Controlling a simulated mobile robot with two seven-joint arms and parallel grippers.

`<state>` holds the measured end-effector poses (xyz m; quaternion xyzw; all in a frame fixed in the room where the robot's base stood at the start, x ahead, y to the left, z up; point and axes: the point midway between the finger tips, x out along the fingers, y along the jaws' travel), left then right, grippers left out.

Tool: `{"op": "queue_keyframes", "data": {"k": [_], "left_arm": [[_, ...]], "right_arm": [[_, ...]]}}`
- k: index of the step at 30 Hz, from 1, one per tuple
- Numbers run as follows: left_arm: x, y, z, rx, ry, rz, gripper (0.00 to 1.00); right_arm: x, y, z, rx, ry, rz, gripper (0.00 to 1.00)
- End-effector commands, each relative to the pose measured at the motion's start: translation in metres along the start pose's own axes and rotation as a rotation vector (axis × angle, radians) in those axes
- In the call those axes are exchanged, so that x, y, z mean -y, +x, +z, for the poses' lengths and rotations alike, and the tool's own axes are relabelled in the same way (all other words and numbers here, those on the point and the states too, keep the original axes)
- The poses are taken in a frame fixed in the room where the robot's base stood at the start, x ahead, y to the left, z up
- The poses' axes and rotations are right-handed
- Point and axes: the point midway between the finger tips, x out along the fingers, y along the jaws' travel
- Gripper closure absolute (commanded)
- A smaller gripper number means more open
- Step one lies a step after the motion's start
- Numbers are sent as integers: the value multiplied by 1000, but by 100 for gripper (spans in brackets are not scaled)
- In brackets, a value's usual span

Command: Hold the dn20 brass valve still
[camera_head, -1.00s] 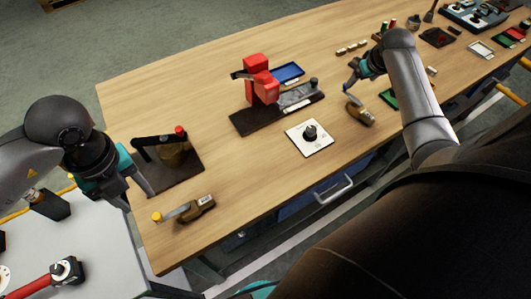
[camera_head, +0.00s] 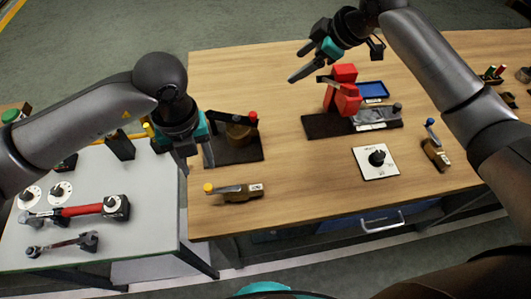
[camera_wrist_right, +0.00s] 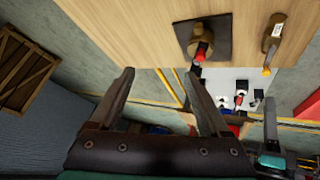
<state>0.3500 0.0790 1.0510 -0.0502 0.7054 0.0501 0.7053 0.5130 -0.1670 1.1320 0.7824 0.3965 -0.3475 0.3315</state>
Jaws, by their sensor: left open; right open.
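Three brass valve bodies are in the head view; I cannot tell which is the dn20. One with a yellow-tipped lever (camera_head: 240,192) lies near the table's front left. One with a blue-tipped lever (camera_head: 435,152) lies at the right. A brass body with a red-tipped part (camera_head: 240,132) sits on a dark plate; it also shows in the right wrist view (camera_wrist_right: 201,42). My left gripper (camera_head: 188,160) is open and empty by the table's left edge, left of that plate. My right gripper (camera_head: 302,62) is open and empty above the far edge.
A red vise (camera_head: 345,95) stands on a dark base, with a blue tray (camera_head: 370,90) behind it. A white plate with a black knob (camera_head: 376,160) lies in front. A grey side table (camera_head: 140,225) holds a red-handled tool (camera_head: 80,210). The table's front middle is clear.

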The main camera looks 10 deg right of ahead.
Motion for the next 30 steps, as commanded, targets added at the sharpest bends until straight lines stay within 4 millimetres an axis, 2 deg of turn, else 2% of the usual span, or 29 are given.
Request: {"op": "queue_keyframes", "data": {"k": [3, 8, 15, 18, 24, 30], "left_arm": [[0, 0, 0, 0, 0, 0, 50], [0, 0, 0, 0, 0, 0, 50], [0, 0, 0, 0, 0, 0, 50], [0, 0, 0, 0, 0, 0, 50], [0, 0, 0, 0, 0, 0, 50], [0, 0, 0, 0, 0, 0, 50]], "right_arm": [[32, 13, -14, 10, -81, -62, 20], [81, 29, -22, 29, -172, -158, 20], [154, 44, -12, 77, -273, -312, 20], [178, 46, -4, 97, -297, -366, 20], [207, 47, 8, 123, -322, -433, 20], [218, 56, 14, 131, -326, -451, 20]]}}
